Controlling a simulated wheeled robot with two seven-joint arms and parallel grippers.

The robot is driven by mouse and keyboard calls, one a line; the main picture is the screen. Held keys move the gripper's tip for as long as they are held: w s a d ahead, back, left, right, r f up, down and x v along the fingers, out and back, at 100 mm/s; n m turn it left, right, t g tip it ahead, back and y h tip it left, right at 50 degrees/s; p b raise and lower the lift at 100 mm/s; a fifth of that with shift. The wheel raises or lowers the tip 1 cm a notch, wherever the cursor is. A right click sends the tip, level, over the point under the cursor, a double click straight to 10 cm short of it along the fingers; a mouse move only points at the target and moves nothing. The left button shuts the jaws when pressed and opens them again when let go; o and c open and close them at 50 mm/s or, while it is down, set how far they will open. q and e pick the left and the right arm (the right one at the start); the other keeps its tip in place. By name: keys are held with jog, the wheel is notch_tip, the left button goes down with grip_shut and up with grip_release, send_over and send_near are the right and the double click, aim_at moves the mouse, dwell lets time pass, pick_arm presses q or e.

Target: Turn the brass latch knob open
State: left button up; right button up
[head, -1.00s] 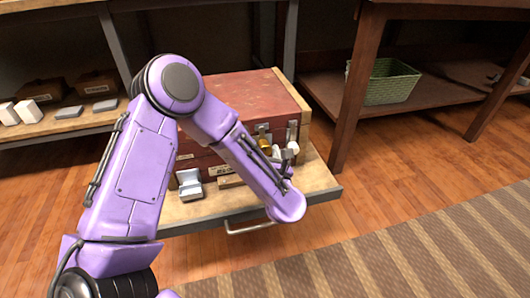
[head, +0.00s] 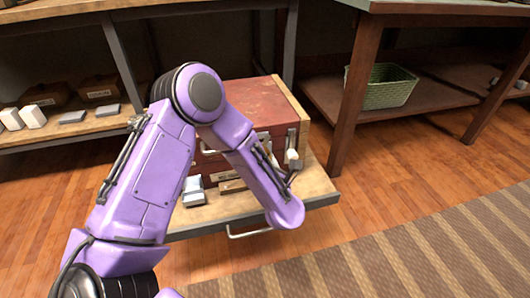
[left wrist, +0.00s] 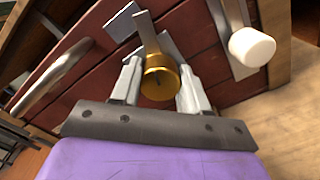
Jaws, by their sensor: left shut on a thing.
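A red wooden chest (head: 250,100) stands on a low wooden platform. Its front shows close in the left wrist view (left wrist: 95,65). The brass latch knob (left wrist: 158,82) is on that front, with a flat metal bar (left wrist: 146,32) reaching up from it. My left gripper (left wrist: 160,75) has one finger on each side of the knob and is shut on it. In the head view my purple forearm hides the knob and most of the gripper. My right gripper is in neither view.
A metal strip with a white knob (left wrist: 252,47) is right of the brass knob. A metal handle (left wrist: 58,78) is on its left. A small grey-white box (head: 193,190) stands by the chest. A green basket (head: 378,87) sits on the right shelf.

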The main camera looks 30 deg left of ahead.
pick_arm(q)
jog(key=m+p, duration=0.3)
jog(key=shift+r+m, duration=0.25)
jog(key=shift+m, duration=0.15)
jog(key=shift+m+p, duration=0.9)
jog(key=shift+p, duration=0.05)
jog(key=m+p, duration=0.4)
jog(key=m, duration=0.1)
jog(key=shift+f, duration=0.1)
jog(key=shift+f+m+g+p, duration=0.15)
jog(key=shift+m+g+p, duration=0.15)
jog(key=shift+m+p, duration=1)
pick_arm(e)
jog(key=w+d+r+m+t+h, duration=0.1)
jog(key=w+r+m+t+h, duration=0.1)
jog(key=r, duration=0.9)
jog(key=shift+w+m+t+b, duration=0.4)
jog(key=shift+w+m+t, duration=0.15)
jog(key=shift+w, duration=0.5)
pick_arm(q)
jog(key=shift+m, duration=0.6)
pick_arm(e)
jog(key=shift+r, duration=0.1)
pick_arm(q)
jog(key=o, duration=1.1)
jog(key=shift+c, duration=0.2)
